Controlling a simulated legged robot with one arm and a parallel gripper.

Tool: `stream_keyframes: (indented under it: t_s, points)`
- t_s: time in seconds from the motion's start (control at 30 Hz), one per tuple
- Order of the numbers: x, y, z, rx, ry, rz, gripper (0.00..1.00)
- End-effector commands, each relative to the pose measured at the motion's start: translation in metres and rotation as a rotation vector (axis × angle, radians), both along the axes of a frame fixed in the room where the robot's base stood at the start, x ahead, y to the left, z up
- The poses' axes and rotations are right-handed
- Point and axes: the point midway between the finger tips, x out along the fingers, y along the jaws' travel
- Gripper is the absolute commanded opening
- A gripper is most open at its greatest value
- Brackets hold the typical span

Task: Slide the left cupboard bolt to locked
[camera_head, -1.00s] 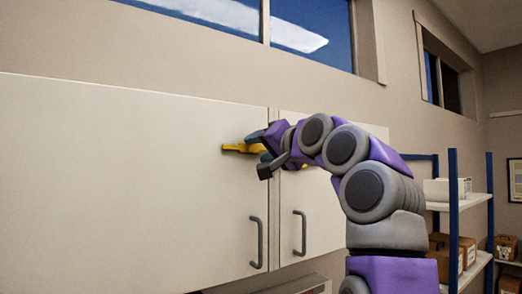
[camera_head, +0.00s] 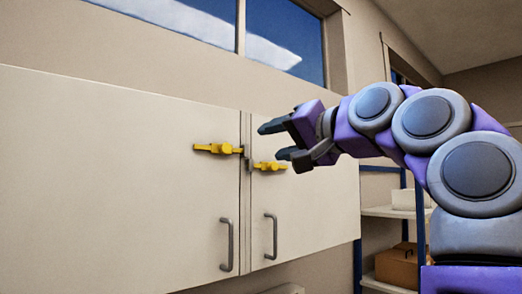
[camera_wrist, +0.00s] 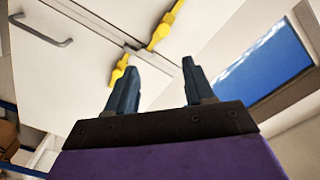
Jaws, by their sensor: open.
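The left cupboard bolt (camera_head: 217,148) is a yellow bar on the left door, its right end at the door's edge by a small dark catch. I cannot tell whether the bar enters the catch. A second yellow bolt (camera_head: 270,166) sits lower on the right door. In the wrist view the left bolt (camera_wrist: 165,27) is at top centre and the right bolt (camera_wrist: 120,68) is behind the left finger. My gripper (camera_head: 276,140) is open and empty, in front of the right door, right of the left bolt and apart from it. Its fingers show in the wrist view (camera_wrist: 160,75).
The white cupboard doors (camera_head: 110,190) are closed, each with a grey handle (camera_head: 226,245) below its bolt. A window (camera_head: 285,45) is above. Shelves with a cardboard box (camera_head: 397,266) stand at the right.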

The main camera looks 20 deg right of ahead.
Motion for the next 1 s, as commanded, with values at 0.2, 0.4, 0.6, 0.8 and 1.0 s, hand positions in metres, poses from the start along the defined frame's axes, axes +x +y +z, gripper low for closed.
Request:
stream_keyframes:
  t_s: [0.2, 0.4, 0.6, 0.8, 1.0]
  points:
    - [-0.019, -0.006, 0.001, -0.001, -0.002, -0.001, 0.53]
    - [-0.021, -0.007, 0.000, -0.001, 0.000, -0.001, 0.53]
    - [-0.021, -0.007, 0.000, -0.001, 0.000, -0.001, 0.53]
    - [-0.020, -0.007, -0.002, -0.002, 0.005, 0.001, 0.53]
    - [-0.003, 0.010, -0.048, -0.021, 0.099, 0.029, 0.53]
